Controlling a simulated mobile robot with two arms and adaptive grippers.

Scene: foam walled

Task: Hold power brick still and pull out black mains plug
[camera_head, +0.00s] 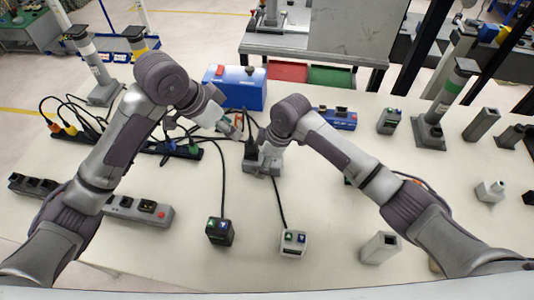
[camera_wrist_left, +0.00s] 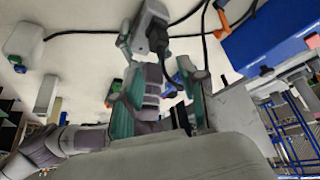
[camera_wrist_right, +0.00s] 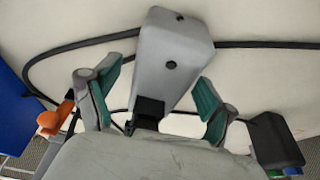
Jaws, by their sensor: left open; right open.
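The grey power brick (camera_head: 262,168) lies on the table's middle, partly hidden by my right gripper. It shows clearly in the right wrist view (camera_wrist_right: 175,55), between the fingers. The black mains plug (camera_head: 250,148) sits at its end, with its cable running off; it also shows in the left wrist view (camera_wrist_left: 157,38). My right gripper (camera_wrist_right: 158,100) is open, its green-padded fingers on either side of the brick, without visible grip. My left gripper (camera_head: 233,127) is open and empty, beyond and left of the plug; contact with the plug is not visible.
A blue box (camera_head: 235,90) stands behind the grippers. A black power strip (camera_head: 175,147) with coloured plugs lies left, a grey strip (camera_head: 140,209) nearer. Black (camera_head: 219,232) and white (camera_head: 292,243) cabled boxes stand in front. Several grey blocks stand right.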

